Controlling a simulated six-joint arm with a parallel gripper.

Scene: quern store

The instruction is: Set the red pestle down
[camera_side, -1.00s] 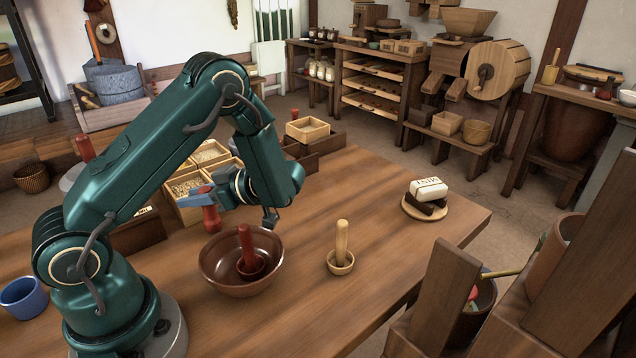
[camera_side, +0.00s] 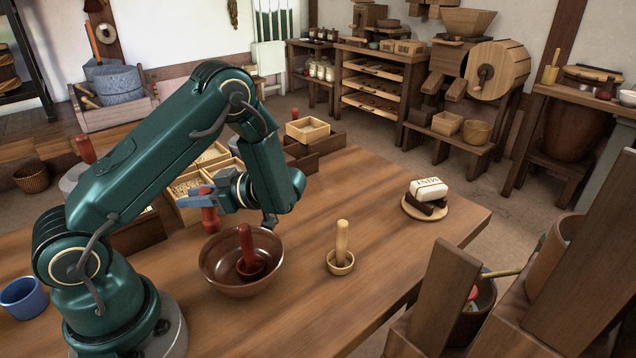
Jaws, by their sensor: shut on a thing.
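My gripper (camera_side: 207,198), with blue fingers, is shut on a red pestle (camera_side: 209,219). The pestle hangs upright with its lower end just behind and above the far left rim of a brown bowl (camera_side: 217,281). Whether it touches anything is hard to tell. A second red pestle (camera_side: 245,238) stands upright in a small red cup (camera_side: 258,268) inside the bowl. A pale wooden pestle (camera_side: 342,240) stands in a small wooden cup (camera_side: 341,265) to the right of the bowl.
A round board (camera_side: 409,209) with a white block (camera_side: 429,189) lies near the table's right end. Open wooden boxes (camera_side: 190,208) of grain stand behind the gripper. A blue cup (camera_side: 22,298) is at the left. The table's front middle is clear.

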